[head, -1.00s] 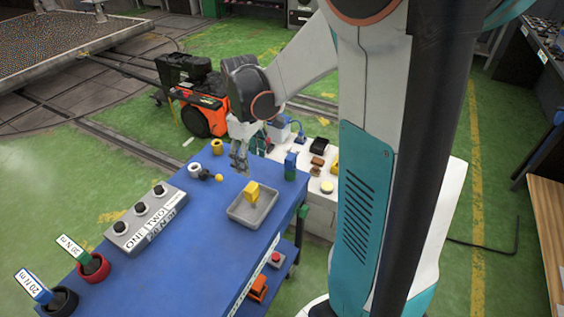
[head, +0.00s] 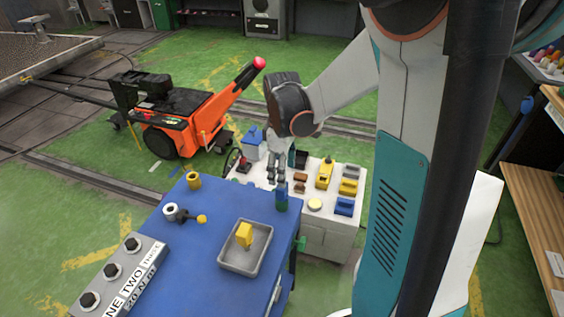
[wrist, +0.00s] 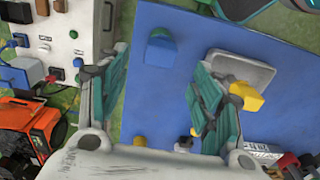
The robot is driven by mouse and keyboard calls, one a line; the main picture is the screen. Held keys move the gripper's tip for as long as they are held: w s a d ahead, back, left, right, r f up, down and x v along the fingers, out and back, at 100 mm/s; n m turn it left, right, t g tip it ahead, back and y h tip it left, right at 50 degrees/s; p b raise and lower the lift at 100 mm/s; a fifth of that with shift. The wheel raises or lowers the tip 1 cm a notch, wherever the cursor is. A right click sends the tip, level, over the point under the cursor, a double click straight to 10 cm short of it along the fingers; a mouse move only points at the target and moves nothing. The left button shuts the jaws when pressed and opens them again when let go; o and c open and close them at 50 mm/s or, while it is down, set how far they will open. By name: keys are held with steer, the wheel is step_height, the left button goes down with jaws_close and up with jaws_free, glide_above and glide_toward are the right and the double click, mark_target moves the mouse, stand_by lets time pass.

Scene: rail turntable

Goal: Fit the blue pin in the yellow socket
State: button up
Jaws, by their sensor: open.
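A blue upright piece with a green part (head: 281,199) stands near the blue table's far right corner; I take it for the blue pin. It also shows between my fingers in the wrist view (wrist: 160,53). A yellow hollow-looking cylinder (head: 193,181), which looks like the yellow socket, stands at the table's far left edge. My gripper (head: 277,179) is open and empty, pointing down above or just behind the blue piece. The wrist view shows its fingers (wrist: 160,72) spread apart. The exact gap to the piece is unclear.
A grey tray (head: 263,263) holding a yellow block (head: 244,235) sits on the blue table (head: 195,268). A pale ring piece (head: 171,212) with a yellow ball lies left of it. A white cabinet (head: 325,235) with several controls adjoins behind; an orange machine (head: 185,125) stands beyond.

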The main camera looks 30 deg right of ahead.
mark_target(282, 191)
step_height(282, 191, down, 9)
steer(key=b, duration=0.2)
steer(key=shift+f+b, duration=0.15)
steer(key=shift+b, duration=0.25)
steer(key=c, duration=1.3)
